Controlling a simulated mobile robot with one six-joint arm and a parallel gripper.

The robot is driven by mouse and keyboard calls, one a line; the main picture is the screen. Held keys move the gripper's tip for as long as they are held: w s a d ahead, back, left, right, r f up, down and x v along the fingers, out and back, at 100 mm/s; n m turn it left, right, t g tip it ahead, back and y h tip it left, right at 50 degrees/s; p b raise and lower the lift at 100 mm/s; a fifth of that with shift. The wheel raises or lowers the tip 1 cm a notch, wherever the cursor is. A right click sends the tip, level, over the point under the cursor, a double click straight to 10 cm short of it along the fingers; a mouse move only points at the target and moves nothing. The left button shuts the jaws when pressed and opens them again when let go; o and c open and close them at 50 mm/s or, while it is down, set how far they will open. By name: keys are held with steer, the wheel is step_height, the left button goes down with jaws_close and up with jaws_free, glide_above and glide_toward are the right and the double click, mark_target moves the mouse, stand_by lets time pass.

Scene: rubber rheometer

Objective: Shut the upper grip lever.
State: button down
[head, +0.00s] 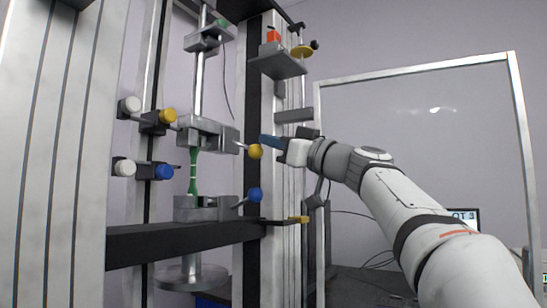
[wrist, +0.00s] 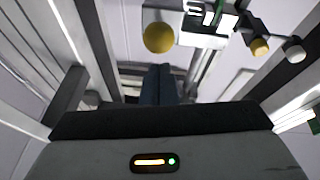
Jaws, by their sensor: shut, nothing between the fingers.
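The upper grip (head: 205,133) is a grey metal block on the testing frame, with a lever ending in a yellow ball knob (head: 255,151) at its right side. The ball also shows in the wrist view (wrist: 158,37), just beyond my fingertips. My gripper (head: 264,140) has dark blue fingers and is shut and empty. Its tips point left, close to the yellow ball and slightly above it in the head view; I cannot tell whether they touch. In the wrist view the closed fingers (wrist: 158,72) point toward the ball. A green specimen (head: 193,172) hangs below the upper grip.
The lower grip (head: 208,208) has a lever with a blue ball (head: 254,195). Yellow, blue and white knobs stick out at the left. A grey shelf (head: 278,66) with a red item is above my gripper. The frame's right column (head: 285,185) stands close by.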

steer(key=shift+a+f+b, duration=0.15)
steer(key=shift+f+b, duration=0.45)
steer(key=shift+b, duration=0.35)
steer(key=shift+w, duration=0.15)
steer(key=shift+r, duration=0.1)
steer(key=s+d+f, duration=0.1)
steer(key=s+d, duration=0.6)
steer(key=d, duration=0.1)
steer(key=shift+s+d+b, duration=0.4)
steer(key=shift+f, duration=0.1)
